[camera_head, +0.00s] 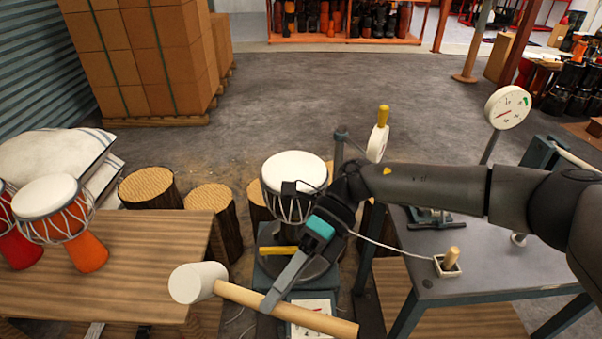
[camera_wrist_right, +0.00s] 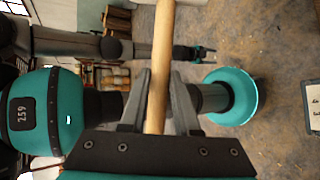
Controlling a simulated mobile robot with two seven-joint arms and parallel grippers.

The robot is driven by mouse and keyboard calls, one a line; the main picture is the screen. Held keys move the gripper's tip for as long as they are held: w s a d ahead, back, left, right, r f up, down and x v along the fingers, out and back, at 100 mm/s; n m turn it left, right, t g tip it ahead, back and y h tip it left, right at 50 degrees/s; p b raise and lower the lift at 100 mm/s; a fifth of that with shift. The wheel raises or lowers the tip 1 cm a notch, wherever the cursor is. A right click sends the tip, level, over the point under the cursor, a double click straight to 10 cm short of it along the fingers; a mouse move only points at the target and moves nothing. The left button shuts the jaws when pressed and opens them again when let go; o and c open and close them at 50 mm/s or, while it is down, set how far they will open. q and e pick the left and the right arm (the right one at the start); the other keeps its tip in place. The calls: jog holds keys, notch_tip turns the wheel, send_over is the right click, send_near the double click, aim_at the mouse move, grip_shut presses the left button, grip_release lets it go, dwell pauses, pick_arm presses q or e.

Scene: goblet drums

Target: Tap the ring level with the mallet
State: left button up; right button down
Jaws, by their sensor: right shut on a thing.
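My right gripper (camera_head: 272,297) is shut on the mallet's wooden handle (camera_head: 295,312), near the front of the head view. The mallet's pale cylindrical head (camera_head: 197,283) points left, over the right part of the wooden table. The handle also shows between the fingers in the right wrist view (camera_wrist_right: 160,65). A goblet drum (camera_head: 294,172) with a white skin stands on a dark stand beyond the gripper. Its metal ring lies around the skin, partly hidden by my wrist. The mallet is apart from the ring. What looks like my left gripper (camera_wrist_right: 200,53) shows small in the right wrist view, its jaws unclear.
Drums with red and orange bodies (camera_head: 68,220) stand on the wooden table (camera_head: 130,285) at left. A grey bench (camera_head: 500,265) at right holds a small tray with a wooden peg (camera_head: 451,258). Round dials (camera_head: 508,107) rise near it. Log stools (camera_head: 150,188) stand behind the table.

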jog(key=w+r+m+t+y+p, duration=0.5)
jog(key=w+r+m+t+y, duration=0.35)
jog(key=m, duration=0.25)
jog(key=w+d+r+m+t+y+p, duration=0.1)
jog(key=w+d+r+m+t+p, duration=0.25)
jog(key=w+m+t, duration=0.35)
pick_arm(q)
jog(key=shift+g, duration=0.3)
jog(key=s+r+b, duration=0.1)
jog(key=d+r+b, duration=0.1)
jog(key=r+b, duration=0.1)
jog(key=s+d+r+b, duration=0.1)
jog(key=r, duration=0.1)
jog(key=shift+s, duration=0.35)
pick_arm(e)
jog(key=shift+n+t, duration=0.4)
jog(key=shift+t, duration=0.15)
jog(key=f, duration=0.2)
jog(key=w+f, duration=0.1)
jog(key=f, duration=0.1)
jog(key=shift+d+f, duration=0.1)
pick_arm(q)
jog(key=shift+a, duration=0.1)
